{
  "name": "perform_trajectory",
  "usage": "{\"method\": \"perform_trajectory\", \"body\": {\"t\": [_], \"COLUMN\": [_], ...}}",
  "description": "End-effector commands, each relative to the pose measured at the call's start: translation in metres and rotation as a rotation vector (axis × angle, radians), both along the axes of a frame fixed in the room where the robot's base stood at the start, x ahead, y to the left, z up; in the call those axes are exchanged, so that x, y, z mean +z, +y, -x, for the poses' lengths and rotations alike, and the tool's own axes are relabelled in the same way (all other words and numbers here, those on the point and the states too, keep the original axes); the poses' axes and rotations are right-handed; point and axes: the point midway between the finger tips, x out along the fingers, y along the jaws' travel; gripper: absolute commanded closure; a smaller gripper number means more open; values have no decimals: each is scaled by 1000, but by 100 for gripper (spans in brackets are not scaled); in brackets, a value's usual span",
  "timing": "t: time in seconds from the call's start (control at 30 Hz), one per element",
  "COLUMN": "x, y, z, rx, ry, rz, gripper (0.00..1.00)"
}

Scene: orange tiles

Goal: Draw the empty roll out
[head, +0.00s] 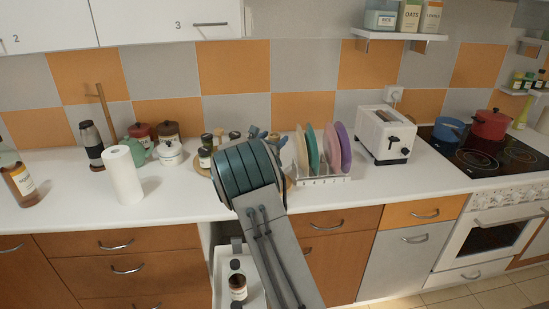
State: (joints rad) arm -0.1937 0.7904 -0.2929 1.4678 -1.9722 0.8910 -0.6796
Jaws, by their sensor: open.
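A white paper roll (124,175) stands upright on the left part of the counter. Its top end faces up, and I cannot tell whether paper is still wound on it. My arm reaches up through the middle of the view, well to the right of the roll. Blue-grey tips that look like my gripper (264,134) show just past the arm's teal joint, apart and with nothing seen between them. Most of the gripper is hidden behind the arm.
A plate rack (322,179) and toaster (386,134) stand right. A white pull-out (224,271) holding bottles is open below the counter.

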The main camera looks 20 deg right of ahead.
Motion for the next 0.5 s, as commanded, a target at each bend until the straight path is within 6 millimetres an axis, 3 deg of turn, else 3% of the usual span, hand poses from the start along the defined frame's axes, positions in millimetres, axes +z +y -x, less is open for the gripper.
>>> {"method": "perform_trajectory", "body": {"t": [0.2,0.5], "x": [2,1], "y": [-20,-23], "z": [-19,-22], "rx": [-2,0], "ry": [1,1], "rz": [1,-1], "gripper": [38,38]}}
